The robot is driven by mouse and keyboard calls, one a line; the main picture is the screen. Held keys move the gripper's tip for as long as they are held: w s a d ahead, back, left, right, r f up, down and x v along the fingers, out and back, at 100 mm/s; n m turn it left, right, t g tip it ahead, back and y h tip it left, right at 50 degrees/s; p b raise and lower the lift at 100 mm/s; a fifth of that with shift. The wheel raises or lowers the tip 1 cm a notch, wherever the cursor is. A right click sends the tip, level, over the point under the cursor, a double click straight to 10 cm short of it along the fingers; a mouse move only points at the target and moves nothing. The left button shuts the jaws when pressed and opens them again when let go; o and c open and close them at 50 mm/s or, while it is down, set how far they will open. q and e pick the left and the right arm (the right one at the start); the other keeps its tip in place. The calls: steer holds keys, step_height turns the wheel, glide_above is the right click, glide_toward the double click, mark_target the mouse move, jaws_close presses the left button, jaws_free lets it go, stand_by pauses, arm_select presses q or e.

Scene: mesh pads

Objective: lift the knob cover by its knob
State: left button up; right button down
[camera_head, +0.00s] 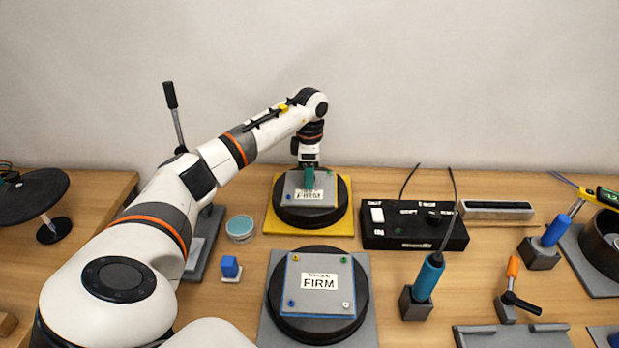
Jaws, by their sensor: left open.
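The knob cover (325,199) is a small grey plate with a white label reading "FIRM". It lies on a black round pad (341,212) on a yellow base (350,228) at the back middle. A teal upright piece (309,177), seemingly its knob, stands near the plate's back edge. My left gripper (309,167) points straight down from above, right at the teal piece. It is open. The fingertips are small and partly hidden, so I cannot tell whether they touch the knob. The plate appears to rest flat. My right gripper is not in view.
In front, a second grey plate (320,304) marked "FIRM" lies on another black disc. A black switch box (414,230) stands close on the right. A teal round tin (240,226) and a blue block (230,267) are left. My left arm crosses the left side.

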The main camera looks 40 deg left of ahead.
arm_select(q)
steer(key=c, duration=1)
steer(key=shift+r, duration=0.1)
steer(key=shift+c, duration=0.7)
step_height(320, 180, up, 10)
steer(key=b, duration=0.1)
steer(key=shift+b, duration=0.35)
step_height(320, 180, up, 6)
steer(key=p, duration=0.6)
steer(key=shift+p, duration=0.35)
